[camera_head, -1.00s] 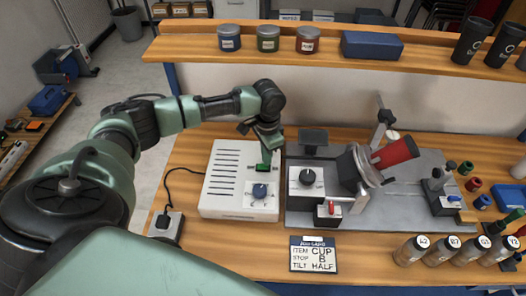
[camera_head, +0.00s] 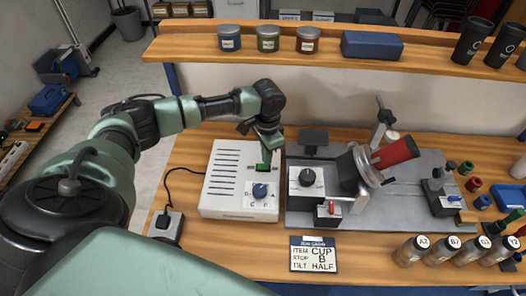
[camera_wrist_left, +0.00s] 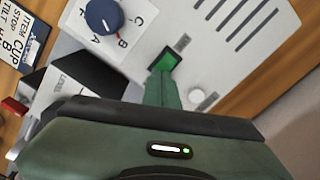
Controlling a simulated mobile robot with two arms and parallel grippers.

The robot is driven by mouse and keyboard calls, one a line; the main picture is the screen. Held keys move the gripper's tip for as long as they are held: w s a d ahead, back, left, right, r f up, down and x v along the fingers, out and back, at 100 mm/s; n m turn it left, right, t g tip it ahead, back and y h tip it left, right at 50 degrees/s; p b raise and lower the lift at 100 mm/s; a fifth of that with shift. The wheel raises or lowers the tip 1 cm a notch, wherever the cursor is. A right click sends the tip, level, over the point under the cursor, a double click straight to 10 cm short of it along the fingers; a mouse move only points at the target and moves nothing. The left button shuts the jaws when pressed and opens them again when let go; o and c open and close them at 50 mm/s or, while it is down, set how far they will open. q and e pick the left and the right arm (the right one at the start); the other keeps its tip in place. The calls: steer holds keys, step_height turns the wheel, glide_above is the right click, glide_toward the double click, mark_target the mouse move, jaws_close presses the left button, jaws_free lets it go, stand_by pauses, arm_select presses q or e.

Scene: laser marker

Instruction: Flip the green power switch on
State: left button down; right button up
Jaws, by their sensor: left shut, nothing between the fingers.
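The green power switch (camera_wrist_left: 168,60) is set in a dark frame on the white control box (camera_head: 215,180). In the left wrist view it lies just beyond my left fingertips (camera_wrist_left: 163,78). In the head view my left gripper (camera_head: 266,160) points down at the box's upper right part and mostly covers the switch. Its fingers are shut with nothing between them. The tips are at or very close to the switch's near edge; I cannot tell if they touch. Which way the switch is tipped is unclear. My right gripper is not in view.
A blue knob (camera_head: 260,191) with letter marks sits below the switch on the box. To the right stand a second white box with a black knob (camera_head: 307,177) and a fixture holding a red cup (camera_head: 395,152). A job card (camera_head: 313,254) lies in front.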

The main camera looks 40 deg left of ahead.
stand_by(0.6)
arm_select(q)
steer(key=shift+s+f+b, duration=0.1)
steer(key=shift+f+b, duration=0.3)
steer(key=shift+f, duration=0.7)
stand_by(0.3)
steer(key=shift+r, duration=0.1)
steer(key=shift+r+p, duration=0.8)
steer(key=shift+p, duration=0.3)
step_height(320, 180, up, 5)
steer(key=p, duration=0.6)
steer(key=shift+r, duration=0.2)
steer(key=shift+f, duration=0.1)
